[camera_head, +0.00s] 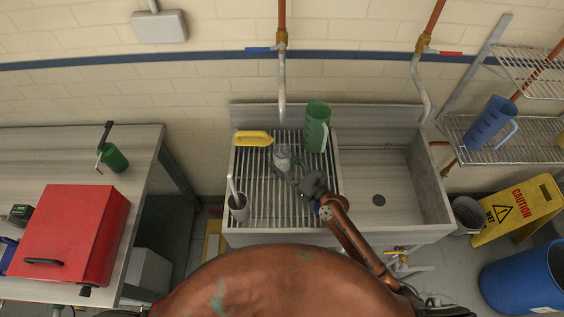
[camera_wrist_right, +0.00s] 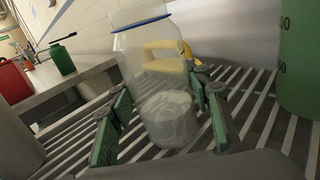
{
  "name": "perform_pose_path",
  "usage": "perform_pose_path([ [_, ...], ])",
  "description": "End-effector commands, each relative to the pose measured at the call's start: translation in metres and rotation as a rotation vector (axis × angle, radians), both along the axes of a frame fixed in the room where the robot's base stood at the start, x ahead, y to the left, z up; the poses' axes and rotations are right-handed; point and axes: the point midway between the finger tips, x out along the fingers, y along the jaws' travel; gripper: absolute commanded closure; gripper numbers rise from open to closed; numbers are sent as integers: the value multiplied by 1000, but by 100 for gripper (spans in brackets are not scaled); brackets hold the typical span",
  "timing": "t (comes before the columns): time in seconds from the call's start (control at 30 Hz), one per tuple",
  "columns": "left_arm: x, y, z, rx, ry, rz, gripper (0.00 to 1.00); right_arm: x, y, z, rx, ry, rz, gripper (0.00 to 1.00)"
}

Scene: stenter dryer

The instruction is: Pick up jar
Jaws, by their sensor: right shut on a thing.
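The jar (camera_head: 281,153) is small, clear and colourless. It stands upright or nearly so over the slatted drainboard of the sink, and I cannot tell whether it touches the slats. In the wrist view the jar (camera_wrist_right: 168,118) shows a blue rim at its top and a pale lower part. My right gripper (camera_head: 288,165) reaches it from the front right. Its green-padded fingers (camera_wrist_right: 166,100) are on both sides of the jar, shut on it. My left gripper is not in view.
A green pitcher (camera_head: 317,127) stands close at the right of the jar. A yellow object (camera_head: 253,138) lies behind left, and a grey cup (camera_head: 238,207) with a handle sticking out stands front left. The sink basin (camera_head: 385,172) at right is empty.

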Motion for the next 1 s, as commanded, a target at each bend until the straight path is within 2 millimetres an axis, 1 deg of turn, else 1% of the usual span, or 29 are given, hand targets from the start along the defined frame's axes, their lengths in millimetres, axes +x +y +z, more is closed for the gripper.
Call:
perform_pose_path([
  [0.03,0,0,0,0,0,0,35,0,0,0,0,0,0,80],
  [0.1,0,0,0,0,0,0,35,0,0,0,0,0,0,84],
  [0.37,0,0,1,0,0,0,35,0,0,2,1,-1,0,84],
  [0.47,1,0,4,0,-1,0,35,0,0,7,1,-1,-1,84],
  [0.57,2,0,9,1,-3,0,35,0,0,17,3,-1,-1,84],
  [0.67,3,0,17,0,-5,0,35,0,1,34,4,-4,-1,84],
  [0.7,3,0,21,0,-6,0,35,-3,2,41,6,-2,-1,84],
  [0.77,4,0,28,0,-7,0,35,-13,5,51,8,-1,-1,84],
  [0.8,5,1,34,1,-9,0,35,-19,7,60,8,1,-2,84],
  [0.97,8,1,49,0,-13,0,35,-48,18,98,9,-1,-2,84],
  [1.0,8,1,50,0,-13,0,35,-58,21,100,8,2,-2,84],
])
